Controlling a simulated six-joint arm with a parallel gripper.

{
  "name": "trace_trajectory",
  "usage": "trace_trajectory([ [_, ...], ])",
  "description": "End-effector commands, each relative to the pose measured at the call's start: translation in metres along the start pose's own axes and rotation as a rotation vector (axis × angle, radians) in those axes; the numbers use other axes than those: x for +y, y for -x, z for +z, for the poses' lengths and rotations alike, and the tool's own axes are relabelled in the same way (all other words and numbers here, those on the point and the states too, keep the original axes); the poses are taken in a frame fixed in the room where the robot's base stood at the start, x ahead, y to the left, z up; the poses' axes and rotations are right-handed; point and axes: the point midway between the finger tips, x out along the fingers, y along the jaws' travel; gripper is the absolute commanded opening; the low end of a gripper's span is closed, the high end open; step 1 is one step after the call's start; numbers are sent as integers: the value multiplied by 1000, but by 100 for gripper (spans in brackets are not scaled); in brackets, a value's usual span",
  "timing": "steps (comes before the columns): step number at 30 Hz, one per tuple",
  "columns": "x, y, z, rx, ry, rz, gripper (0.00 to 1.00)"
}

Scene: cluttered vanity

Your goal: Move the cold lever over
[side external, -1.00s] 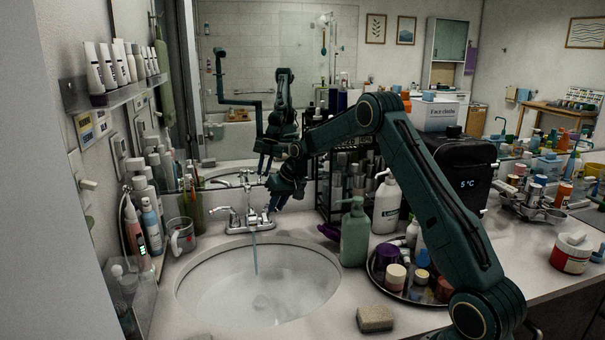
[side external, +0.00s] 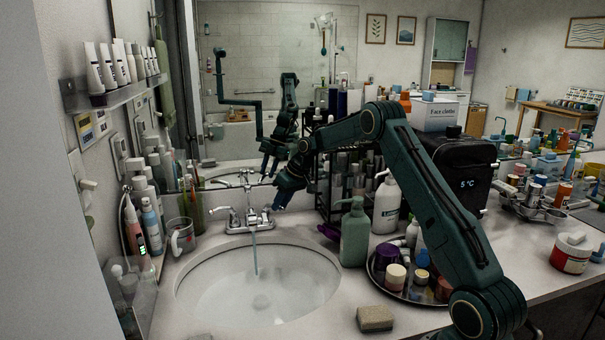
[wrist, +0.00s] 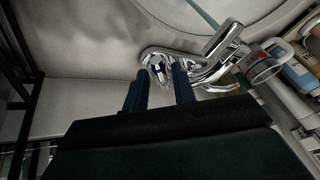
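The chrome faucet (side external: 248,221) stands behind the round basin (side external: 258,292), with a thin stream of water (side external: 255,255) falling from its spout. It has a lever on each side; I see no hot or cold marking. My gripper (side external: 279,206) is just above and right of the right lever (side external: 266,214). In the wrist view my gripper's two fingers (wrist: 159,88) are apart with nothing held between them. The near lever's chrome end (wrist: 160,70) shows just beyond the gap between the tips. I cannot tell whether a finger touches it.
A green pump bottle (side external: 355,232) and a white pump bottle (side external: 386,205) stand right of the basin, beside a round tray (side external: 378,284) of jars. A clear mug (side external: 181,237) stands left of the faucet.

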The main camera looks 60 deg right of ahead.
Motion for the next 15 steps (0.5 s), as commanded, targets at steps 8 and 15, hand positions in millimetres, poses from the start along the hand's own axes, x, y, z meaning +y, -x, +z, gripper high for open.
trace_trajectory([
  [8, 0, 0, 0, 0, -1, 0, 39],
  [15, 0, 5, 0, 0, -1, 0, 39],
])
